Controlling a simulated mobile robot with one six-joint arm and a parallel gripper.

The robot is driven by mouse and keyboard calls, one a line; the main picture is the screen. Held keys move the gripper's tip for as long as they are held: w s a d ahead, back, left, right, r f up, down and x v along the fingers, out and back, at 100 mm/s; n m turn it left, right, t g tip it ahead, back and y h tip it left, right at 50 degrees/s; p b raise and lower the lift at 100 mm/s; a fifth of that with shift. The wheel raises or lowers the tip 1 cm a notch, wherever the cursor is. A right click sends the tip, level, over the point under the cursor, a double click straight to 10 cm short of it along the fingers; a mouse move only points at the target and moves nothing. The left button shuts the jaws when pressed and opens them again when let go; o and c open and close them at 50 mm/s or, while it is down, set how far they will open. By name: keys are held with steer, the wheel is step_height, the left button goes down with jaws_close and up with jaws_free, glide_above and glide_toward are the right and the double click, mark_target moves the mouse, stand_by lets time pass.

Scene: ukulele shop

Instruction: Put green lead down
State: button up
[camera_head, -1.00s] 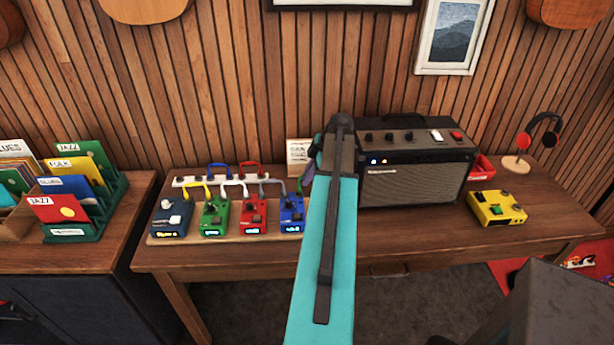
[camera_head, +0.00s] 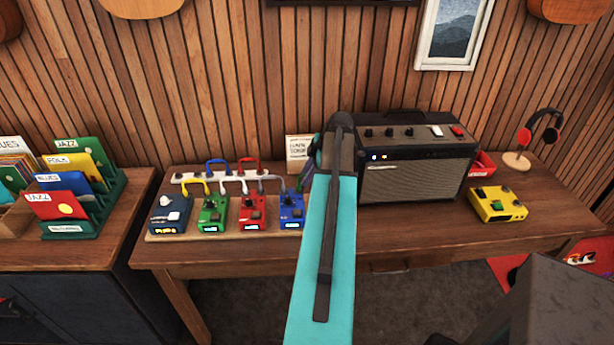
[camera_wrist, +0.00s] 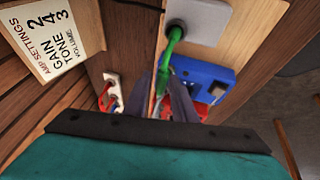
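The green lead (camera_wrist: 173,48) shows in the wrist view, rising from between my fingertips to a pale grey block with a dark round socket (camera_wrist: 197,18). My gripper (camera_wrist: 165,92) has its fingers close together around the lower part of the lead and appears shut on it. The lead's lower end is hidden by the fingers. In the head view my gripper (camera_head: 308,172) is beside the right end of the pedal board (camera_head: 175,237), largely hidden behind my arm. The blue pedal (camera_head: 291,208) sits just left of it and also shows in the wrist view (camera_wrist: 205,75).
The amp (camera_head: 415,170) stands close on the right. Red (camera_head: 251,212), green (camera_head: 212,213) and dark blue (camera_head: 168,216) pedals line the board, with a white power strip (camera_head: 185,177) behind. A settings card (camera_head: 298,150) stands behind my gripper. A yellow pedal (camera_head: 497,205) is at right.

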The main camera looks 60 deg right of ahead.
steer(key=shift+o, duration=0.2)
steer(key=shift+r, duration=0.1)
steer(key=shift+r+p, duration=0.6)
steer(key=shift+s+d+r+b, duration=0.1)
steer(key=shift+s+r+b, duration=0.25)
steer(key=shift+r+b, duration=0.15)
steer(key=a+b+v, duration=0.1)
steer(key=b+v, duration=0.2)
steer(key=v, duration=0.7)
steer(key=shift+d+r, duration=0.4)
steer(key=shift+d, duration=0.1)
